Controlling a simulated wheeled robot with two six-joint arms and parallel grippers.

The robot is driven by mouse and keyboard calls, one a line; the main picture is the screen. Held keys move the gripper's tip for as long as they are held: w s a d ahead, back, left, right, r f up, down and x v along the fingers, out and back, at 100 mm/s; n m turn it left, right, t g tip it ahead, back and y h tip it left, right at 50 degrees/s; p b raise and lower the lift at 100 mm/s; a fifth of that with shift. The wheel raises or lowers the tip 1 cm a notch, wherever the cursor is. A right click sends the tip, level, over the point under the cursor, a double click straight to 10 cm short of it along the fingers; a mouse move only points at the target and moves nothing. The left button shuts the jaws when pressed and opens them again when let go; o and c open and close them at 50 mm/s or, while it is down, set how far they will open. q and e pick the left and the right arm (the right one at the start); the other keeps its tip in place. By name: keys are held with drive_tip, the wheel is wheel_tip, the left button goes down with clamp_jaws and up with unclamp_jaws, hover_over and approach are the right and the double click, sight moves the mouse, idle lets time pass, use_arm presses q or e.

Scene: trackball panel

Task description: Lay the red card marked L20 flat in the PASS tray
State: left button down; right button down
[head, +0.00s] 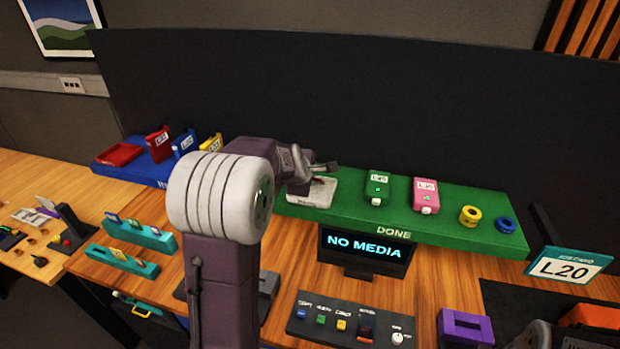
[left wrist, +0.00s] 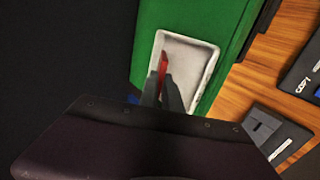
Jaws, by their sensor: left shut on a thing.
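My left gripper (head: 328,167) is over the white tray (head: 322,192) at the left part of the green DONE board. In the left wrist view its fingers (left wrist: 163,92) are shut on a thin red card (left wrist: 163,66). The card is seen nearly edge-on, upright rather than flat, over the white tray (left wrist: 190,55). I cannot tell whether its lower edge touches the tray. No marking on the card can be read, and the tray's small label is too blurred to read. My right gripper's fingers are not in view.
The green board (head: 458,200) also bears a green box (head: 378,188), a pink box (head: 425,193), and yellow (head: 470,215) and blue rolls (head: 505,225). A screen reads NO MEDIA (head: 367,246). A sign reads L20 (head: 565,268).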

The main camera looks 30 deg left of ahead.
use_arm(q)
drive_tip(key=shift+w+a+f, duration=0.1)
drive_tip(key=shift+w, duration=0.1)
drive_tip(key=c, duration=1.5)
unclamp_jaws()
drive_tip(key=shift+w, duration=0.15)
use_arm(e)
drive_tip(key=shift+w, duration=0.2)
use_arm(q)
drive_tip(key=shift+s, duration=0.2)
drive_tip(key=v, duration=0.9)
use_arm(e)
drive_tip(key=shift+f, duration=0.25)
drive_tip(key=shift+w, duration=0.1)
